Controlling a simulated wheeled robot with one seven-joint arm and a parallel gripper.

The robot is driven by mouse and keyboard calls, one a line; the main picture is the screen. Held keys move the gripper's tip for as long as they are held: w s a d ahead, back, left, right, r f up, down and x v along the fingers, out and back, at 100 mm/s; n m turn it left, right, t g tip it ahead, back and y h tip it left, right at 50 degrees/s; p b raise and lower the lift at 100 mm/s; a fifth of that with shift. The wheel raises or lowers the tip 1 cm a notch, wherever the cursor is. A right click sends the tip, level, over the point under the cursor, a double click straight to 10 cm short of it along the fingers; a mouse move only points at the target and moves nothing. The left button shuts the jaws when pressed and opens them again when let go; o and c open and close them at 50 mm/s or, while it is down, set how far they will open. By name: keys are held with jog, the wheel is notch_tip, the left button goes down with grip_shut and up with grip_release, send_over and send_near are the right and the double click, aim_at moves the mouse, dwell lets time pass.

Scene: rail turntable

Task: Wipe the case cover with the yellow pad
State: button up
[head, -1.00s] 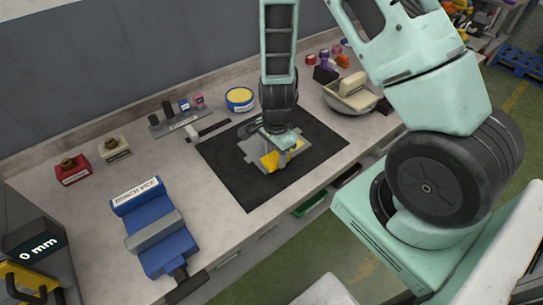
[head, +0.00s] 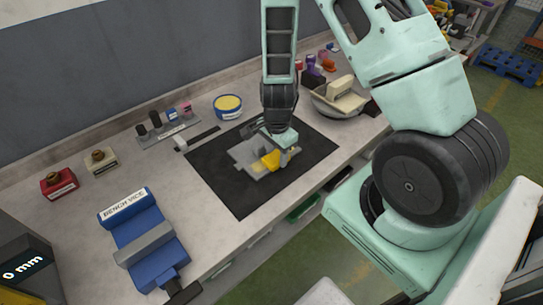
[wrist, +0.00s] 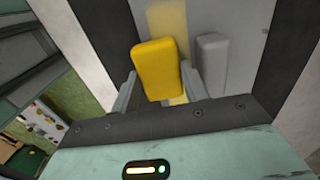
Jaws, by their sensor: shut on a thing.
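The case cover (head: 247,158) is a grey plate lying on a black mat (head: 236,200) on the bench; its surface also shows in the wrist view (wrist: 222,30). My gripper (head: 279,156) is over the right part of the cover. It is shut on the yellow pad (wrist: 157,70), which sits between the two fingers. In the head view the pad (head: 269,160) is at the cover's surface; whether it touches cannot be told for sure. A yellowish reflection of the pad shows on the cover in the wrist view. My gripper hides part of the cover.
A blue bench vice (head: 145,240) stands front left. Red (head: 58,183) and cream (head: 100,160) blocks, a small rack (head: 167,133) and a blue tub with yellow top (head: 228,106) stand along the back. A bowl (head: 340,100) is at the right. The mat's front left is clear.

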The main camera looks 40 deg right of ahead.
aim_at(293, 151)
jog(key=shift+d, duration=0.4)
jog(key=shift+d, duration=0.1)
jog(key=shift+w+d, duration=0.15)
jog(key=shift+d, duration=1.15)
jog(key=shift+d+f+b, duration=0.1)
jog(key=shift+d+b, duration=0.3)
jog(key=shift+d, duration=1.2)
jog(key=shift+a, duration=1.5)
